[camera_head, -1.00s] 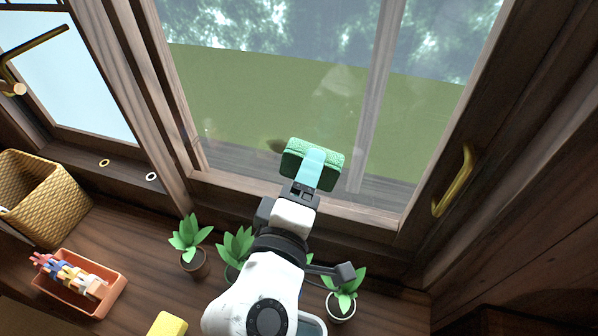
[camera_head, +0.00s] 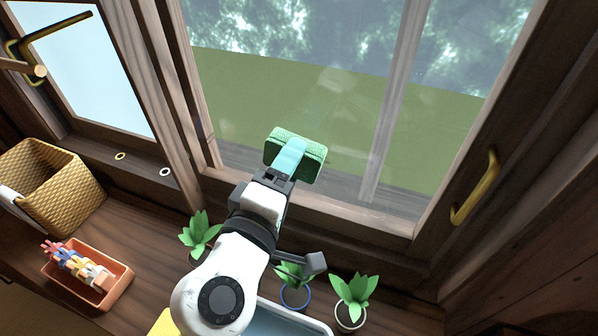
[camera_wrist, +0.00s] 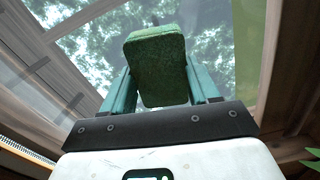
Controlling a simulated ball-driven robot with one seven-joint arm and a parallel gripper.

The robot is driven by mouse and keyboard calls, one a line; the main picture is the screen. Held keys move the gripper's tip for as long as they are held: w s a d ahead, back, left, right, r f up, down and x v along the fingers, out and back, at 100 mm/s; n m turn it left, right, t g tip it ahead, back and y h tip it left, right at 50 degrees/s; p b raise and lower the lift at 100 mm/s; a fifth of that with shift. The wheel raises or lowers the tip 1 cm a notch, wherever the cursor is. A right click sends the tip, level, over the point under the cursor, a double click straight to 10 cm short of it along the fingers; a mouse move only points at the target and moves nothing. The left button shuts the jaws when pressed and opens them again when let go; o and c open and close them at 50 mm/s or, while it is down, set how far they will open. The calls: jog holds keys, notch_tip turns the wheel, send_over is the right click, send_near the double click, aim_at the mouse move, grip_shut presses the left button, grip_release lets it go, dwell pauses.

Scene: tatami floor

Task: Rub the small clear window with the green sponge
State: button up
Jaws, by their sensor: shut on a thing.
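My gripper (camera_head: 288,160), with teal fingers, is shut on the green sponge (camera_head: 313,160) and holds it up in front of the lower left part of a clear window pane (camera_head: 300,95). Trees and grass show through this pane. In the wrist view the sponge (camera_wrist: 158,65) sits between the fingers, with the glass behind it. I cannot tell whether the sponge touches the glass. A smaller, pale blue window pane (camera_head: 80,70) stands at the left, apart from the sponge.
Potted plants (camera_head: 352,297) stand on the wooden sill close to my arm. A wicker basket (camera_head: 70,190) and an orange tray (camera_head: 118,285) with tied bundles are at the left. A brass handle (camera_head: 475,188) juts out at the right. A blue-white basin (camera_head: 290,322) is below.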

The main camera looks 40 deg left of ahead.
jog(key=shift+s+a+b, duration=0.2)
jog(key=shift+a+b, duration=0.1)
jog(key=shift+a, duration=1)
jog(key=shift+c, duration=0.9)
jog(key=shift+p+v, duration=0.4)
jog(key=shift+v, duration=2.55)
jog(key=shift+s+d, duration=0.1)
jog(key=shift+d, duration=0.05)
jog(key=v, duration=0.2)
jog(key=shift+s, duration=0.4)
